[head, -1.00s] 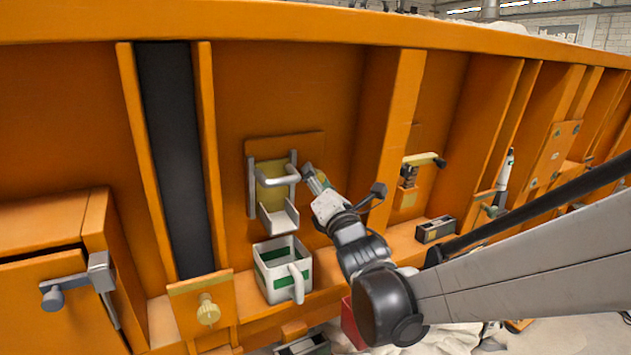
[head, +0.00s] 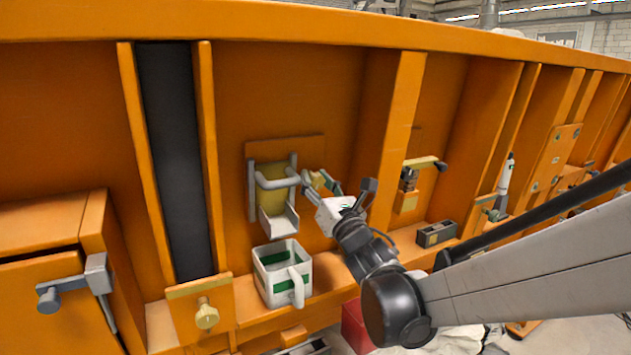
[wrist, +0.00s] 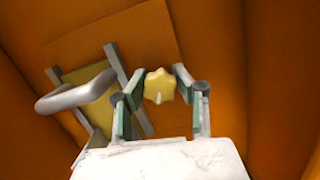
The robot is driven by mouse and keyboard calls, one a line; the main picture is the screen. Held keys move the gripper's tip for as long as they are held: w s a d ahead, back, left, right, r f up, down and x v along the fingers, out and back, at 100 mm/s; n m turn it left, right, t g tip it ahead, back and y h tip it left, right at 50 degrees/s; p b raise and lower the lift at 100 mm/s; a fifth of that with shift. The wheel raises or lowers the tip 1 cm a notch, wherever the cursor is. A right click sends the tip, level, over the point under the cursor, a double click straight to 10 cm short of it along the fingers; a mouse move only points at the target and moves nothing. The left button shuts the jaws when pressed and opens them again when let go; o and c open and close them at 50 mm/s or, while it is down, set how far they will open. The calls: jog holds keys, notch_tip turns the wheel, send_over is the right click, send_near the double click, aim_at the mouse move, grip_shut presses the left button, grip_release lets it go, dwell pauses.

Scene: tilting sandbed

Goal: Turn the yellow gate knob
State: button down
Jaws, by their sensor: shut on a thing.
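A yellow star-shaped knob (wrist: 158,87) sits between the two fingers of my gripper (head: 320,182) in the wrist view. My gripper is shut on it. In the head view the knob (head: 318,181) is small and partly hidden by the fingers, just right of the gate. The yellow gate plate (head: 269,199) stands between grey side rails, with a grey bar handle (head: 278,181) across it. The handle also shows at left in the wrist view (wrist: 76,92), close to my left finger.
A grey chute (head: 280,219) is below the gate. A white and green handled container (head: 273,260) stands on the ledge under it. Another yellow knob (head: 207,315) is at lower left. A vertical orange rib (head: 397,140) is right of my gripper.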

dwell(0.3)
jog(key=c, duration=1.3)
grip_release()
jog(key=shift+s, duration=0.1)
jog(key=v, duration=1.2)
jog(key=shift+d, duration=0.1)
